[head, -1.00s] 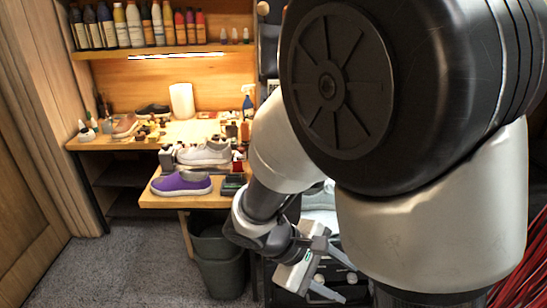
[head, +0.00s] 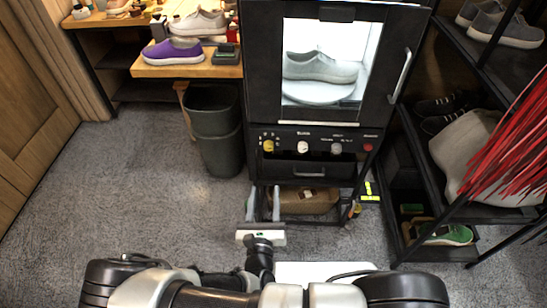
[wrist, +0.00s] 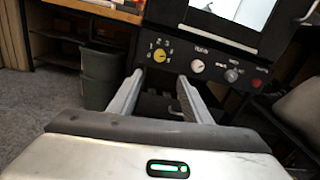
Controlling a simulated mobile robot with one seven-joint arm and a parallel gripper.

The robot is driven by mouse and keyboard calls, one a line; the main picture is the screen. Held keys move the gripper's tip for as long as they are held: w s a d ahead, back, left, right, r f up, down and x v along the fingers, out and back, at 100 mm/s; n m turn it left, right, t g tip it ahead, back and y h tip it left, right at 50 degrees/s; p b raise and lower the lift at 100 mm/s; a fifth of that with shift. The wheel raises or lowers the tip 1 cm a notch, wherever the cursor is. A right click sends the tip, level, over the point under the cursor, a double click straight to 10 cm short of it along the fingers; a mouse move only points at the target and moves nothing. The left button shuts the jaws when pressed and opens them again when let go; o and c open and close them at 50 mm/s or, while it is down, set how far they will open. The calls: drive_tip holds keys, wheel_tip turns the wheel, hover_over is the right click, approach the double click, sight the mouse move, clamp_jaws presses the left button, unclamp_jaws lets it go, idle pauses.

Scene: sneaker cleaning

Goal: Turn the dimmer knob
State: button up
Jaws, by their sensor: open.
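A black cabinet (head: 267,75) carries a control panel with a yellow knob (head: 268,146), a white knob (head: 303,147), a grey knob (head: 336,149) and a small red button (head: 368,148) in a row. The wrist view also shows the yellow knob (wrist: 160,55), white knob (wrist: 197,66) and grey knob (wrist: 232,75). The labels are too small to tell which knob is the dimmer. My gripper (head: 264,190) is open and empty, below the panel in the head view. In the wrist view its fingers (wrist: 160,76) point toward the panel, just below the yellow knob, apart from it.
A lit window above the panel shows a grey sneaker (head: 320,67) on a round plate. A grey bin (head: 215,130) stands left of the cabinet. A shoe rack (head: 400,190) with red strands in front stands at right. The carpet (head: 120,190) at left is clear.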

sight(270, 149)
drive_tip(key=w+b, duration=0.1)
drive_tip(key=w, duration=0.4)
drive_tip(key=w+b, duration=0.1)
drive_tip(key=w, duration=0.5)
drive_tip(key=w+b, duration=0.1)
drive_tip(key=w, duration=0.5)
drive_tip(key=shift+w+d, duration=0.15)
drive_tip(key=shift+d, duration=0.15)
drive_tip(key=c, duration=1)
drive_tip(key=shift+c, duration=0.2)
drive_tip(key=shift+p, duration=0.3)
drive_tip(key=shift+r+n+p, duration=0.15)
drive_tip(key=shift+n+p, duration=0.4)
drive_tip(key=shift+n, duration=0.15)
drive_tip(key=shift+d+n+p, duration=0.1)
drive_tip(key=shift+n+p, duration=0.8)
drive_tip(key=shift+n, duration=0.3)
drive_tip(key=n+p, duration=0.1)
drive_tip(key=n, duration=0.3)
drive_tip(key=shift+n+p, duration=0.35)
drive_tip(key=shift+n, duration=0.05)
